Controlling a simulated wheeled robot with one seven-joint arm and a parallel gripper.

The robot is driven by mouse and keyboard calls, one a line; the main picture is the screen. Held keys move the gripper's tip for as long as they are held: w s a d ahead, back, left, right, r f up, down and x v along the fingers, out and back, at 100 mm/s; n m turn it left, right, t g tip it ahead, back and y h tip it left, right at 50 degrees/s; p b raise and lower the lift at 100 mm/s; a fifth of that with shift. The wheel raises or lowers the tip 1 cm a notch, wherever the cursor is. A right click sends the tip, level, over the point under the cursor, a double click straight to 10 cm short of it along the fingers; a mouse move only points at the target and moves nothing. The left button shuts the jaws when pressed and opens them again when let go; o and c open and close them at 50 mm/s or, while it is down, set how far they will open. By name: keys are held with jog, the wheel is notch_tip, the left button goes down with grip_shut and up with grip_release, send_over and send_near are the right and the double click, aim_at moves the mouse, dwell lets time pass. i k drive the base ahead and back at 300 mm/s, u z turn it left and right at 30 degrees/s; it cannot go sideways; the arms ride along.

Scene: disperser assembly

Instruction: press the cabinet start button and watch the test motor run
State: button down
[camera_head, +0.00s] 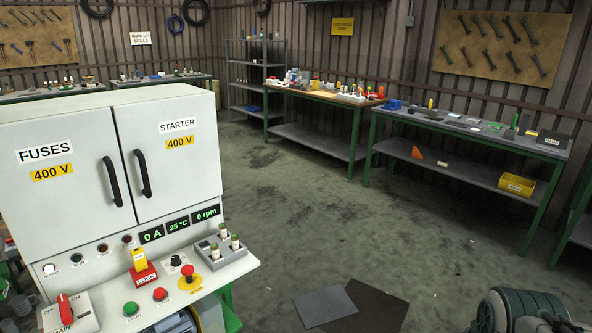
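The white cabinet (65,210) stands at the left with both doors, FUSES and STARTER, closed. The green start button (131,308) is on its front ledge, left of a red button (161,294). The red main switch (65,308) is at the ledge's left end. The displays (178,224) read 0 A, 25 °C and 0 rpm. A white lamp (49,268) is lit; the other lamps look dark. A finned grey-blue body (180,323), possibly the test motor, shows partly below the ledge. My gripper is not in view.
The ledge also carries a yellow-and-red LOCK piece (141,266), a black knob (187,270), a red mushroom button (189,279) and a grey fuse block (221,250). Workbenches (330,97) line the back wall. Floor mats (325,306) lie right of the cabinet; the middle floor is clear.

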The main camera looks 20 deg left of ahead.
aim_at(131, 307)
jog(key=u, duration=1)
jog(key=i, duration=0.8)
jog(key=u, duration=1.25)
jog(key=i, duration=1.1)
jog(key=u, duration=0.3)
